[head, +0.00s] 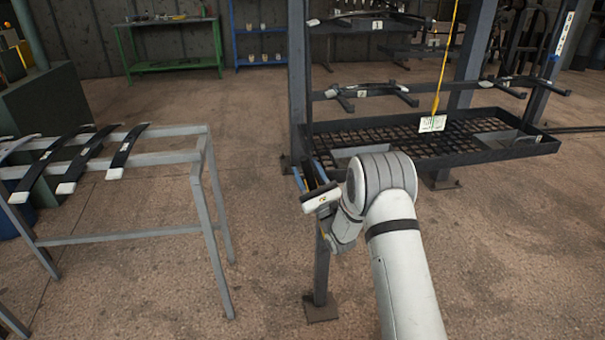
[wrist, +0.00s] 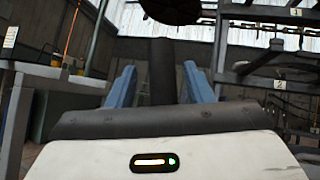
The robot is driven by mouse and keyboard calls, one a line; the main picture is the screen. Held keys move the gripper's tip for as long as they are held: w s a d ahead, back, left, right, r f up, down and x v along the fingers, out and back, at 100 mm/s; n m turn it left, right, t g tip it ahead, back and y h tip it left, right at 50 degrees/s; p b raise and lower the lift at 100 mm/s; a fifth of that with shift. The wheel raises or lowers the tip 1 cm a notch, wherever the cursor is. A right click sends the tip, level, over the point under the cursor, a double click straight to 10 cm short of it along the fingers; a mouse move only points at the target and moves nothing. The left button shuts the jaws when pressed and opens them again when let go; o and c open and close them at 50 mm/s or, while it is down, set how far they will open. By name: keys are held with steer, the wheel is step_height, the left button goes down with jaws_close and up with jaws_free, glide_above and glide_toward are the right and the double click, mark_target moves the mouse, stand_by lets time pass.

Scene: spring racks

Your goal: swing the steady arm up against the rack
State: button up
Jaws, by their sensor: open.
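My gripper (head: 307,176) is at the near left corner of the rack, beside its tray. Its two blue fingers are apart, one on either side of a dark upright bar (wrist: 162,72) in the wrist view. The bar looks like the steady arm, but I cannot be sure. Dark gaps show between the bar and both fingers, so it does not look gripped. The rack (head: 297,80) has dark uprights and shelves. In the head view my own wrist hides most of this corner, including where the bar joins the rack.
A dark mesh tray (head: 545,146) juts from the rack, with a tag (head: 432,124) hanging on a yellow strap above it. A grey stand (head: 170,157) holding several dark leaf springs is at left. A post (head: 321,262) stands below my gripper. Floor between stand and rack is clear.

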steer(key=b+v, duration=0.1)
steer(key=v, duration=0.5)
steer(key=shift+w+f, duration=0.1)
steer(key=shift+f, duration=0.2)
steer(key=shift+s+d+f+b, duration=0.3)
steer(key=shift+s+d+b, duration=0.25)
steer(key=shift+b, duration=0.7)
steer(key=shift+a, duration=0.1)
steer(key=shift+c, duration=0.4)
